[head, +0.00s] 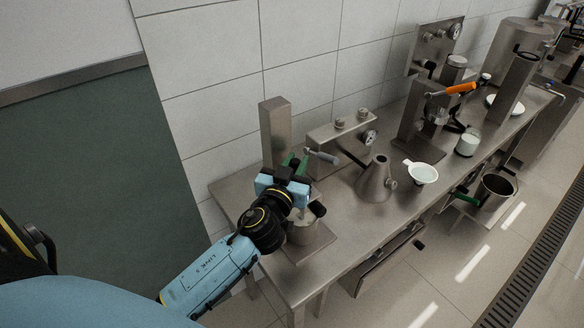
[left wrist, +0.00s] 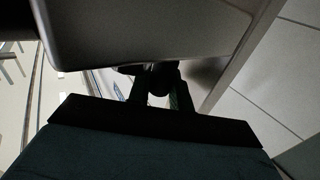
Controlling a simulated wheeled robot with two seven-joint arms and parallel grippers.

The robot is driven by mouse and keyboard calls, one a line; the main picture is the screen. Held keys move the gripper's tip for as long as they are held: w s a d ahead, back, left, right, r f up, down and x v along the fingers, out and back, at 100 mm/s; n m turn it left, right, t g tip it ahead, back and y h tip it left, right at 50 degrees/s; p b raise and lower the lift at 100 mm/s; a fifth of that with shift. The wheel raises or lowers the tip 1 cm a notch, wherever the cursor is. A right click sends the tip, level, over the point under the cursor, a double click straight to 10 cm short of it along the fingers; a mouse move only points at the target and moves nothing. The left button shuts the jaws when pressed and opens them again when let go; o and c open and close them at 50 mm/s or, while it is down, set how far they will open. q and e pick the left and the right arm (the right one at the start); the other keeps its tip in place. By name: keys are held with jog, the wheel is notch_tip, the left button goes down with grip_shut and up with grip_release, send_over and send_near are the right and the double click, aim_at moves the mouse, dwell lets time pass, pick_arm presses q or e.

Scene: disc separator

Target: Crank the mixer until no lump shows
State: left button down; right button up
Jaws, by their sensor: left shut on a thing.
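The mixer stands at the near left end of the steel bench, with a tall square steel column (head: 275,132). A steel bowl (head: 304,233) sits at its foot, partly covered by my left arm, and I cannot see whether lumps are in it. My left gripper (head: 296,165), with green fingers, is beside the column above the bowl. In the left wrist view its fingers (left wrist: 160,88) are shut around a dark round knob (left wrist: 158,80), which appears to be the crank handle; the crank itself is mostly hidden. My right gripper is not in view.
Right of the mixer are a gauge stand (head: 335,134), a steel cone (head: 376,182), a white strainer (head: 421,173) and a glass of white liquid (head: 467,144). A pot (head: 495,190) is low beyond the bench edge.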

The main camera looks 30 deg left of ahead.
pick_arm(q)
jog(key=m+h, duration=0.1)
jog(key=m+h+p, duration=0.1)
jog(key=h, duration=0.1)
jog(key=m+h, duration=0.1)
jog(key=shift+w+d+r+h, duration=0.2)
jog(key=shift+w+d+h, duration=0.1)
jog(key=shift+w+h, duration=0.1)
jog(key=shift+w+d+m+h+p, duration=0.15)
jog(key=shift+m+h+p, duration=0.25)
jog(key=shift+h, duration=0.2)
jog(key=shift+w+d+m+h+p, duration=0.1)
jog(key=shift+m+h+p, duration=0.15)
jog(key=shift+m+h, duration=0.25)
jog(key=shift+f+h, duration=0.1)
jog(key=shift+h, duration=0.2)
jog(key=c, duration=1.3)
grip_release()
jog(key=shift+s+f, duration=0.1)
jog(key=b+v, duration=0.1)
jog(key=v, duration=1.2)
jog(key=shift+b, duration=0.35)
jog(key=shift+s, duration=0.15)
